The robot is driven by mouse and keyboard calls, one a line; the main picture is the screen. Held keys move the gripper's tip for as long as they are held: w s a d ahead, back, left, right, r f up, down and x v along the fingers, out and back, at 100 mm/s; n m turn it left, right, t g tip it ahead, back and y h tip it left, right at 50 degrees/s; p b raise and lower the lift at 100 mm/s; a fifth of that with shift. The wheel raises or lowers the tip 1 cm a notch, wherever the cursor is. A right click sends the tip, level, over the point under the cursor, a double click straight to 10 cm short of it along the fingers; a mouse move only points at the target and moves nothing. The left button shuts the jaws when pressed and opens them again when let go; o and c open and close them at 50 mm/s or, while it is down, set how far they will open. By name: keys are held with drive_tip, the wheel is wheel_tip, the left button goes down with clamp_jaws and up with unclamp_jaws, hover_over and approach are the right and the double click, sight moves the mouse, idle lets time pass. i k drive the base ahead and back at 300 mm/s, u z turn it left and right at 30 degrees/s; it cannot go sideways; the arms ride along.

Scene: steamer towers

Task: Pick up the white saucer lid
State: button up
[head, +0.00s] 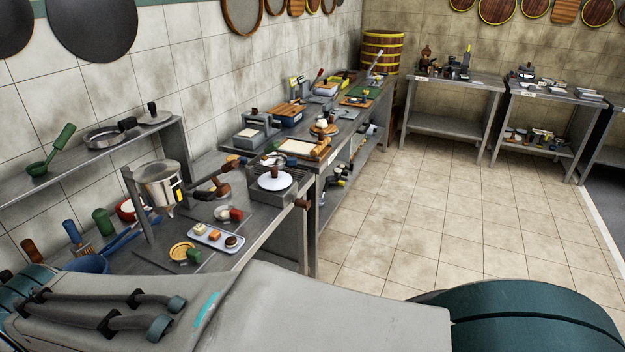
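A round white lid (268,182) with a dark reddish knob, which looks like the white saucer lid, lies on a grey block-like stand (285,196). The stand is near the right end of the nearest steel table (232,262). What is under the lid is hidden. My gripper is not in view; large pale and teal parts of my own body fill the bottom of the head view.
A metal pot (158,186) on a post and dark-handled tools are left of the lid. A tray (220,236) with small items lies in front. A shelf (95,145) runs above. A cluttered table continues behind; the tiled floor (440,225) at right is clear.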

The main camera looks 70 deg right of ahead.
sight(275, 178)
drive_tip(key=z, duration=2.2)
